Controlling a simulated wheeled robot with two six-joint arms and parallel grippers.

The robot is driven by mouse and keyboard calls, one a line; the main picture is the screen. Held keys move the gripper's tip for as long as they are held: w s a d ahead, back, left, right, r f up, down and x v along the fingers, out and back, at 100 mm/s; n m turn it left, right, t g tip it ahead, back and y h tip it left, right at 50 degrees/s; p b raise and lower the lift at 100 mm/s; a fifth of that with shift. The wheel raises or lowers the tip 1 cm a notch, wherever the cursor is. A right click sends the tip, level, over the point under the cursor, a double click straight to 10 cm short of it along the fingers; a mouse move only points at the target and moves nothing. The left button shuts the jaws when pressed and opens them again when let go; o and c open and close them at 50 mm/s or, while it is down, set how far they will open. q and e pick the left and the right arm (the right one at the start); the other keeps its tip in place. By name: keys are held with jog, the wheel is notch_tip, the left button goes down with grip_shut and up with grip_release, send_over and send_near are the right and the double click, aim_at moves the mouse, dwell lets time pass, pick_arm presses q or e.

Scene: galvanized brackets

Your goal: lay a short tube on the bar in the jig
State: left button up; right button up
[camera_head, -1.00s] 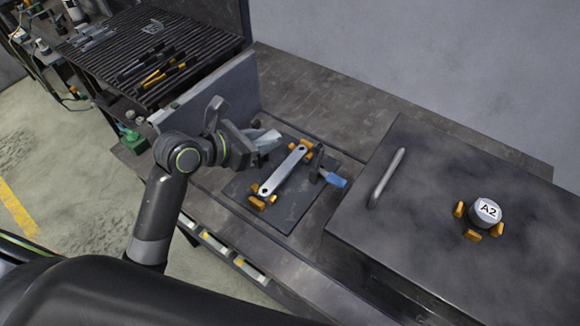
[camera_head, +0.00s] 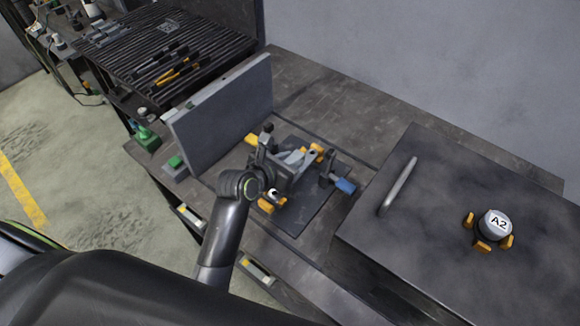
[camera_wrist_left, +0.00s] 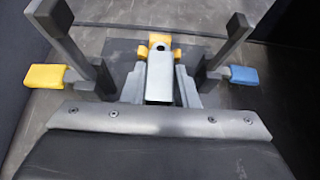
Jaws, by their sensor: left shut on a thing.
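The jig is a dark plate (camera_head: 325,205) with orange stops (camera_head: 267,206), a yellow-handled clamp (camera_head: 251,139) and a blue-handled clamp (camera_head: 345,186). The pale flat bar (camera_head: 273,194) lies across it, its near end showing and its middle hidden by my gripper. My left gripper (camera_head: 300,157) is over the jig. In the left wrist view it is shut on a short grey square tube (camera_wrist_left: 160,78), held between both clamp posts and in line with the far orange stops (camera_wrist_left: 157,41). I cannot tell whether the tube touches the bar. My right gripper is out of view.
A grey upright panel (camera_head: 225,115) stands left of the jig. A large dark box with a handle (camera_head: 398,186) stands to the right, bearing a white-topped A2 cylinder (camera_head: 495,224) among orange pegs. A slatted rack (camera_head: 165,55) with tools is at the upper left.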

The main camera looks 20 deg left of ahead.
pick_arm(q)
notch_tip(320, 180, down, 3)
jog(key=shift+r, duration=0.2)
jog(key=shift+f, duration=0.25)
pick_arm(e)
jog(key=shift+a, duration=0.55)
pick_arm(q)
jog(key=o, duration=1)
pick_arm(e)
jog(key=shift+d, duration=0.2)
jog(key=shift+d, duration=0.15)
